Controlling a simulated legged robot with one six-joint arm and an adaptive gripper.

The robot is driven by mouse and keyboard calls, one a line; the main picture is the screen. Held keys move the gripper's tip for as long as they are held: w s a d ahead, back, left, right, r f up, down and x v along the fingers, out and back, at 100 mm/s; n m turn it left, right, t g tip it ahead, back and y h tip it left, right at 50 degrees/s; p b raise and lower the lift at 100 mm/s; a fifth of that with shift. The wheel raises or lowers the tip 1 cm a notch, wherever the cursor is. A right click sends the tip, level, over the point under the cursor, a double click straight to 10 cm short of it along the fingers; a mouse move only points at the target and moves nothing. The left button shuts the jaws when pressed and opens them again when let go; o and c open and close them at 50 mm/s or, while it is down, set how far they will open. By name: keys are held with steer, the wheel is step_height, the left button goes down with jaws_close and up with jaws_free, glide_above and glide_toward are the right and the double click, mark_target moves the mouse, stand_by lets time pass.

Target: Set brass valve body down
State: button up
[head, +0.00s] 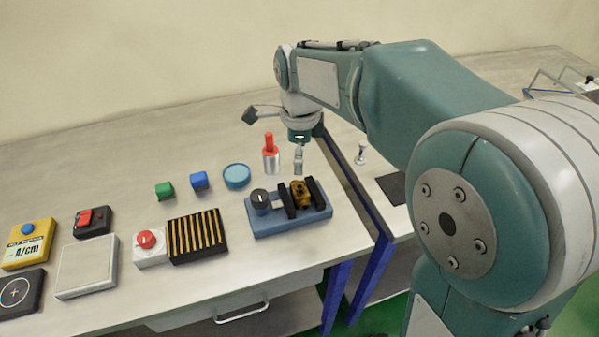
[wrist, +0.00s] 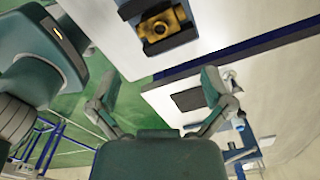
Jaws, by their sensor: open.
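The brass valve body (head: 299,192) sits between the black jaws of a blue vise (head: 262,228) on the left bench. I cannot tell whether the jaws clamp it. The wrist view shows the brass valve body (wrist: 161,24) at the top, between two dark jaws. My gripper (head: 299,170) is above and behind the vise in the head view, apart from the valve body. In the wrist view my gripper (wrist: 160,88) has its fingers spread wide with nothing between them.
A red-topped metal cylinder (head: 270,154) stands close to my gripper. A blue round dish (head: 236,176), blue block (head: 199,181) and green block (head: 164,190) lie further left. A gap separates this bench from the right one, which holds a dark mat (head: 392,188) and small white cylinder (head: 361,153).

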steer(key=s+d+r+n+t, duration=0.3)
steer(key=s+d+r+n, duration=0.3)
steer(key=s+d+n, duration=0.35)
steer(key=s+d+f+n+t, duration=0.2)
steer(key=s+d+f+n, duration=0.1)
steer(key=s+n, duration=0.6)
steer(key=shift+s+n+t, duration=0.25)
steer(key=shift+n+t, duration=0.05)
steer(key=shift+n, duration=0.15)
stand_by(1.5)
